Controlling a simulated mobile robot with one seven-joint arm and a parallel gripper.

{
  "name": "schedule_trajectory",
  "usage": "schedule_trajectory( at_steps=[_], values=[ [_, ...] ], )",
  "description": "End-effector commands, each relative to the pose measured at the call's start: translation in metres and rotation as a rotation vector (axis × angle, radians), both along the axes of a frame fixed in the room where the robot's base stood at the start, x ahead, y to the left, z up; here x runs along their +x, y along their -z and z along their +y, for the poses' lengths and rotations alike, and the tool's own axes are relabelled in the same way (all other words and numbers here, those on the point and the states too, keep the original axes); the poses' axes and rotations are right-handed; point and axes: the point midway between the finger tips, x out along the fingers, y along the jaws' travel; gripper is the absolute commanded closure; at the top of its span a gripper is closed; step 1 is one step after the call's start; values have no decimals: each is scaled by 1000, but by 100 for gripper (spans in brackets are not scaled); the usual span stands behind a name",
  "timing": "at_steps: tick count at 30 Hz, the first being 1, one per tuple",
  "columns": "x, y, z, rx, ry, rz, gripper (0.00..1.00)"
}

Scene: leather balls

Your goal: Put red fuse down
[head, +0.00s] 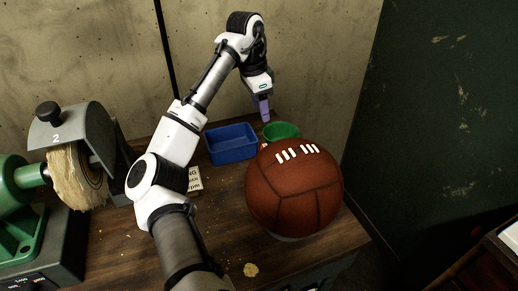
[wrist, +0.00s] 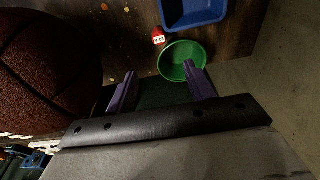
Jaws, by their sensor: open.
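A small red fuse (wrist: 158,37) with a white label lies on the wooden table in the wrist view, beside the green bowl (wrist: 182,60) and apart from my fingers. In the head view the fuse is mostly hidden behind the ball. My gripper (wrist: 160,70) has its two purple fingers spread wide with nothing held between them. In the wrist view the fingertips overlap the lower part of the bowl. In the head view my gripper (head: 266,116) points down above and behind the green bowl (head: 281,131).
A large brown leather ball (head: 295,190) stands on the table (head: 215,235) in front of the bowl. A blue bin (head: 231,144) stands left of the bowl. A green grinder with a buffing wheel (head: 77,180) fills the left. A concrete wall (head: 320,60) rises behind.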

Motion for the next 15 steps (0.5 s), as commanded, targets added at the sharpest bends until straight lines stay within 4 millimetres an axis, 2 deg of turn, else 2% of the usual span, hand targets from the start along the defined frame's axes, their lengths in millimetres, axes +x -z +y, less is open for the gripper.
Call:
schedule_trajectory(
  at_steps=[5, 15],
  values=[
    [-2, 16, 1, 10, 5, 23, 47],
    [2, 76, -9, 7, 4, 21, 47]
  ],
)
